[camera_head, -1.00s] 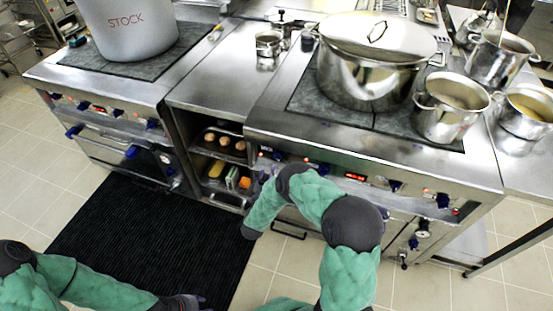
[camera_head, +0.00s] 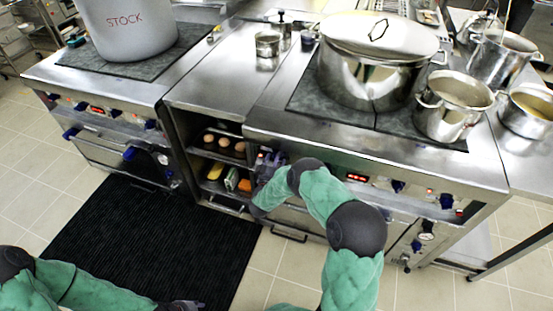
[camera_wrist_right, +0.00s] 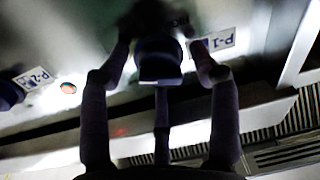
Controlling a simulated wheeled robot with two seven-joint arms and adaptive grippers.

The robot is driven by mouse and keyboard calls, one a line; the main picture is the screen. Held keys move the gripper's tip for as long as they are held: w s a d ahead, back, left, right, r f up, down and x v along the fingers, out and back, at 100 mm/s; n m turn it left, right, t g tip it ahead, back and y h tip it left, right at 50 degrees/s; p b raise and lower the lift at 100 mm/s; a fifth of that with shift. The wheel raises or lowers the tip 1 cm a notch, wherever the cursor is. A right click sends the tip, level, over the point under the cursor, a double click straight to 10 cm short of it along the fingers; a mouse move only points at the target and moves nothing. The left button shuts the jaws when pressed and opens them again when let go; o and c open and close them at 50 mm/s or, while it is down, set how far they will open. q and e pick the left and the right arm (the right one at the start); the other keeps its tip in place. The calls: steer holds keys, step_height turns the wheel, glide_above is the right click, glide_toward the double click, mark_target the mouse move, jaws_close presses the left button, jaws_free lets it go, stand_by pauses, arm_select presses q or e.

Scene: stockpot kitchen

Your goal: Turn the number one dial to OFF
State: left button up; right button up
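The number one dial (camera_wrist_right: 160,58) is a dark knob beside the P-1 label (camera_wrist_right: 213,43) in the right wrist view. My right gripper (camera_wrist_right: 162,55) is open, with one finger on each side of this dial; small gaps seem to show between fingers and knob. In the head view my right gripper (camera_head: 270,162) is at the left end of the right stove's front panel and hides the dial there. The dial's pointer setting cannot be read. My left gripper (camera_head: 184,305) is low at the bottom edge, over the mat, its fingers too unclear to judge.
The P-2 label (camera_wrist_right: 32,78) and a red light (camera_wrist_right: 68,87) are to the left in the wrist view. A large lidded pot (camera_head: 370,75) and a smaller pot (camera_head: 450,112) stand on the right stove. Open shelves with food (camera_head: 232,180) lie left of my right gripper.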

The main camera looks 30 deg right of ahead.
steer(key=c, duration=0.9)
